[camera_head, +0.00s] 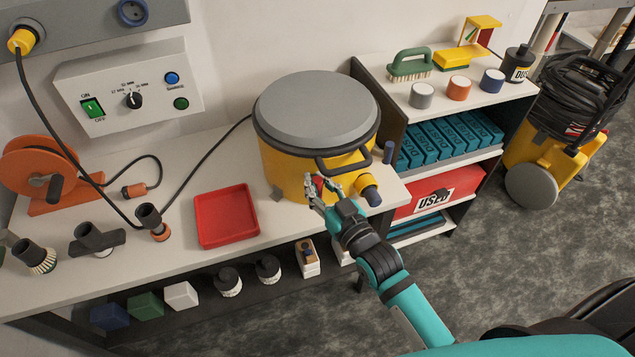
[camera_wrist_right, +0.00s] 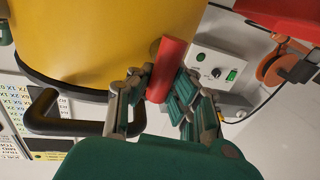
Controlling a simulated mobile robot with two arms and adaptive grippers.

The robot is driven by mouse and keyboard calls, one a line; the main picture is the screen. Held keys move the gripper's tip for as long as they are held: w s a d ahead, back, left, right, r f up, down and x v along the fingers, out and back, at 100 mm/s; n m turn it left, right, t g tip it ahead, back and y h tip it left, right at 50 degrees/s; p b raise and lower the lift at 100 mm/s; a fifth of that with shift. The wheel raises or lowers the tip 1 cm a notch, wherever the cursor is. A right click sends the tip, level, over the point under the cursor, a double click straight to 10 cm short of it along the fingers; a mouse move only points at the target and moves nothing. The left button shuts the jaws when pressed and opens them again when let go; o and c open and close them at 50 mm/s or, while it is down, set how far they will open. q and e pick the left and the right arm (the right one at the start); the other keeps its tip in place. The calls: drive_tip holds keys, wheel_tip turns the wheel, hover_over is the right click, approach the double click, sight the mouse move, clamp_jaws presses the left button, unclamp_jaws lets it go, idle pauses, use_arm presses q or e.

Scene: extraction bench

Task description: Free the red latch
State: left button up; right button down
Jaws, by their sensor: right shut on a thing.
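A yellow canister (camera_head: 285,168) with a grey lid (camera_head: 318,105) and a black handle (camera_head: 345,160) stands on the bench against the wall. My right gripper (camera_head: 320,188) is at the canister's front, left of the handle. In the wrist view it (camera_wrist_right: 158,93) is shut on the red latch (camera_wrist_right: 169,65), a red bar standing out beside the yellow wall (camera_wrist_right: 105,40). The fingers hide the latch's lower end, so I cannot tell how it is fastened. In the head view only a little red shows at the fingertips. My left gripper is not in view.
A red tray (camera_head: 227,214) lies left of the canister. A hose reel (camera_head: 45,170), cable and black fittings (camera_head: 97,239) occupy the bench's left. A shelf (camera_head: 455,155) with boxes stands right. A yellow port (camera_head: 367,188) juts out close right of my gripper.

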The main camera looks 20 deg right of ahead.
drive_tip(key=shift+a+r+n+p, duration=0.15)
drive_tip(key=shift+n+p, duration=0.35)
drive_tip(key=shift+p, duration=0.25)
drive_tip(key=n+p, duration=0.3)
drive_tip(key=shift+a+g, duration=0.3)
drive_tip(key=shift+g, duration=0.1)
drive_tip(key=shift+a+f+n+g+h+p, duration=0.2)
drive_tip(key=shift+n+g+h+p, duration=0.15)
drive_tip(key=shift+n+p, duration=0.85)
drive_tip(key=n+h, duration=0.1)
drive_tip(key=n, duration=0.2)
drive_tip(key=f+n, duration=0.1)
drive_tip(key=n, duration=0.2)
drive_tip(key=a+f+n+h, duration=0.1)
drive_tip(key=n, duration=0.2)
drive_tip(key=shift+f+h, duration=0.2)
drive_tip(key=shift+h, duration=0.15)
drive_tip(key=shift+n, duration=0.3)
drive_tip(key=c, duration=1.2)
unclamp_jaws()
